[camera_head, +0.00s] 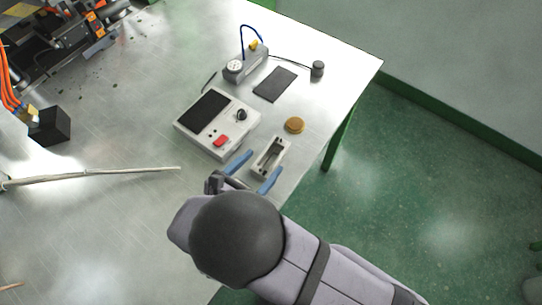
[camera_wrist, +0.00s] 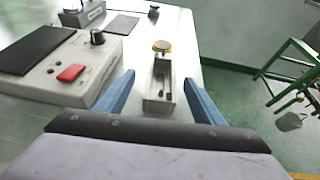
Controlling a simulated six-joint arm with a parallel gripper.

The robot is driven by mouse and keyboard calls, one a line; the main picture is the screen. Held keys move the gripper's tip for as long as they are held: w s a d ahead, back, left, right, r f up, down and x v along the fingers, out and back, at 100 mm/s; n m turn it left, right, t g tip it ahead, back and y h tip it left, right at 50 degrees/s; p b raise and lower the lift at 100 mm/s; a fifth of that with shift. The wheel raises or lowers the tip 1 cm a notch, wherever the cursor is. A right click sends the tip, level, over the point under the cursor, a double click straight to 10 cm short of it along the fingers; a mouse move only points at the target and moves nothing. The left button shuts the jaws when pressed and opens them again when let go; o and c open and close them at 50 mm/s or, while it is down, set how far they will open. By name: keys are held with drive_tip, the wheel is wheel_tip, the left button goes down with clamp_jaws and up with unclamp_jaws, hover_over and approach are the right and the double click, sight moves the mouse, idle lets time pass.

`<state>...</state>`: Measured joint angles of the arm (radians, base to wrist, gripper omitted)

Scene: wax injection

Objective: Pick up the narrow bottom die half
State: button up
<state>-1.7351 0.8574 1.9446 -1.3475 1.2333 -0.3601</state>
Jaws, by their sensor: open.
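The narrow bottom die half (camera_head: 267,170) is a light grey, open-topped block with a long recess, lying on the metal table near its right edge. It also shows in the wrist view (camera_wrist: 150,101), upright in the picture, with dark marks in its recess. My gripper (camera_head: 254,173) has two blue fingers spread wide, one to each side of the die half. In the wrist view the fingers (camera_wrist: 160,98) stand left and right of it, with a gap on both sides. Whether the fingertips are level with the block is hard to tell.
A control box (camera_head: 218,122) with a dark screen, knob and red button stands close left of the die half. A round tan disc (camera_head: 294,125) lies just beyond it. A dark pad (camera_head: 274,85), a small black cylinder (camera_head: 318,68) and a grey device (camera_head: 246,64) are farther back.

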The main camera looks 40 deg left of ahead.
sight(279, 148)
drive_tip(key=shift+w+d+f+p, duration=0.1)
drive_tip(key=shift+w+p, duration=0.25)
drive_tip(key=shift+w, duration=0.1)
drive_tip(key=shift+p+x, duration=0.85)
drive_tip(key=shift+x, duration=1.35)
drive_tip(key=shift+f, duration=0.15)
drive_tip(key=shift+s, duration=0.1)
drive_tip(key=shift+c, duration=0.2)
drive_tip(key=c, duration=1.4)
drive_tip(key=shift+c, duration=0.2)
wheel_tip(279, 148, up, 10)
drive_tip(key=b, duration=0.2)
